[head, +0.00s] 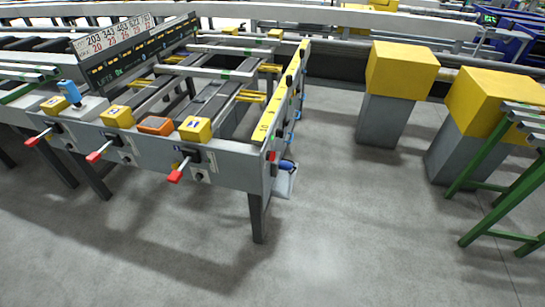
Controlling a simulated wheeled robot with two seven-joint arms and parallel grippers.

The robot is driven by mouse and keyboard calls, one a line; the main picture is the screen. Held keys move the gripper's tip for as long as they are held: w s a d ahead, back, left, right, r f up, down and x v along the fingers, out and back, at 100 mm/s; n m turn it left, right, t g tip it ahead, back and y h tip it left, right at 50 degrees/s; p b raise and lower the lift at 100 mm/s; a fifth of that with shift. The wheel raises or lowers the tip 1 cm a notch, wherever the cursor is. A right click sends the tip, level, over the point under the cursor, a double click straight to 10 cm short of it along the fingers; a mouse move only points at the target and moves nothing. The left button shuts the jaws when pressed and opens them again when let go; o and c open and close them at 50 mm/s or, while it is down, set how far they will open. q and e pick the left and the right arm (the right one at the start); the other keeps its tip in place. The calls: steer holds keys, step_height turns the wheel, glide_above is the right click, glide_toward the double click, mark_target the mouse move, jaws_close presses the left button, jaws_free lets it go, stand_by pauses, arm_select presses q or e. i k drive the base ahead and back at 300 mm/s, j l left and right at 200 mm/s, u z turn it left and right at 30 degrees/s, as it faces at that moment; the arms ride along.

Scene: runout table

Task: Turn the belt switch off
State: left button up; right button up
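The runout table (228,159) stands at the left, its front face towards me. Along that face are three levers with red handles: a left one (33,140), a middle one (95,156) and a right one (178,170). All three stick out towards the front left. A blue upright piece (69,92) stands on the front beam, and an orange block (155,125) sits there between two yellow blocks. I cannot tell which of these is the belt switch, nor its on or off state. Neither of my grippers is in view.
Yellow blocks (117,117) line the front beam, and a dark number board (135,50) rises behind. A yellow strip (275,105) runs along the right edge. Yellow-topped grey pillars (385,120) and a green-legged stand (487,180) are at right. The floor in front is clear.

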mark_target(271, 155)
steer(key=i+l+u, duration=0.4)
steer(key=l, duration=0.35)
steer(key=i+l+u, duration=0.4)
steer(key=l, duration=0.5)
steer(key=i+l+u, duration=0.25)
steer(key=l+u, duration=0.15)
steer(key=l, duration=0.55)
steer(key=i+l+u, duration=0.1)
steer(key=l+u, duration=0.3)
steer(key=l, duration=0.6)
steer(key=k+l+u, duration=0.1)
steer(key=l+u, duration=0.35)
steer(key=l, duration=0.6)
